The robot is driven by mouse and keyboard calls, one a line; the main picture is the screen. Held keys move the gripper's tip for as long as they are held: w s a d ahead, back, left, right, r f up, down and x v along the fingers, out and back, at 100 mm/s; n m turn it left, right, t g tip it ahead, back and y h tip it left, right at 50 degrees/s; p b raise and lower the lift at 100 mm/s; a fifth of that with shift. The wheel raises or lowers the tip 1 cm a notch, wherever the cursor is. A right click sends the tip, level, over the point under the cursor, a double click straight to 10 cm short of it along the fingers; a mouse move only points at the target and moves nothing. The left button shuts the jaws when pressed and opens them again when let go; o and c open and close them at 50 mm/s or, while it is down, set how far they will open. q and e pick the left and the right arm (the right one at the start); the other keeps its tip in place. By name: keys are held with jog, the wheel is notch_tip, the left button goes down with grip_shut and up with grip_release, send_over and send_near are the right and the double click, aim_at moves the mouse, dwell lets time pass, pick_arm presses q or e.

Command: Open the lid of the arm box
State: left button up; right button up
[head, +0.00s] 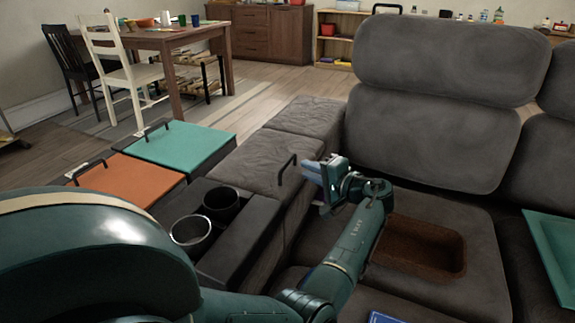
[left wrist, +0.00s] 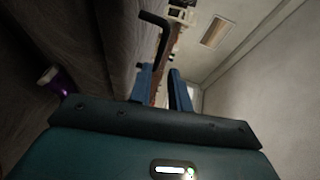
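The arm box (head: 248,165) is the grey padded sofa arm in the middle of the head view. Its lid looks shut, and a dark bar handle (head: 287,169) stands up near its right side. My left gripper (head: 309,170) is just to the right of the handle, apart from it in the head view. In the left wrist view, the two blue fingers (left wrist: 162,88) are spread with a gap between them and nothing held. The dark handle (left wrist: 153,19) shows beyond the fingertips there. My right gripper is not in view.
A cup-holder console (head: 238,225) adjoins the arm box in front. Teal (head: 185,146) and orange (head: 130,178) lids with dark handles lie to the left. Sofa backrests (head: 440,110) rise behind my left arm. A brown tray (head: 425,245) is on the seat. A teal object (head: 553,250) stands at right.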

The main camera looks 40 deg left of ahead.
aim_at(288, 161)
pick_arm(q)
jog(key=a, duration=0.2)
jog(key=a+f+b, duration=0.1)
jog(key=a, duration=0.5)
jog(key=shift+w+a+f, duration=0.25)
jog(key=shift+w+f, duration=0.05)
jog(key=shift+w, duration=0.1)
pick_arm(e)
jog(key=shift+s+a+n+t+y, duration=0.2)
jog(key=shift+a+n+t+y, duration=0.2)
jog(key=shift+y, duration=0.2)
pick_arm(q)
grip_shut()
